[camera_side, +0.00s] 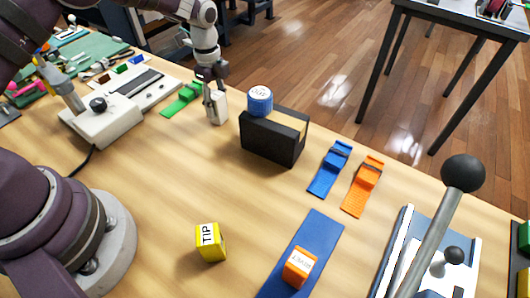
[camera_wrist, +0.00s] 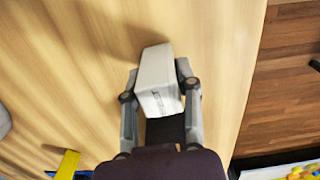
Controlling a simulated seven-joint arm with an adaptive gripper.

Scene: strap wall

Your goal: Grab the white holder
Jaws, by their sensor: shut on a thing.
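The white holder (camera_side: 218,108) is a small upright white block near the back edge of the wooden table, left of a black box. My gripper (camera_side: 214,98) reaches down to it from above in the side view. In the wrist view the white holder (camera_wrist: 157,80) sits between the two fingers of my gripper (camera_wrist: 159,88), with dark lettering on its near face. The fingers are shut on it, one on each side. I cannot tell whether its base touches the table.
A black box (camera_side: 272,138) with a blue round piece (camera_side: 260,100) on top stands just right of the holder. A green strap (camera_side: 183,100) lies to its left. Blue (camera_side: 331,168) and orange (camera_side: 362,187) straps lie further right. A yellow TIP block (camera_side: 210,242) stands in front.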

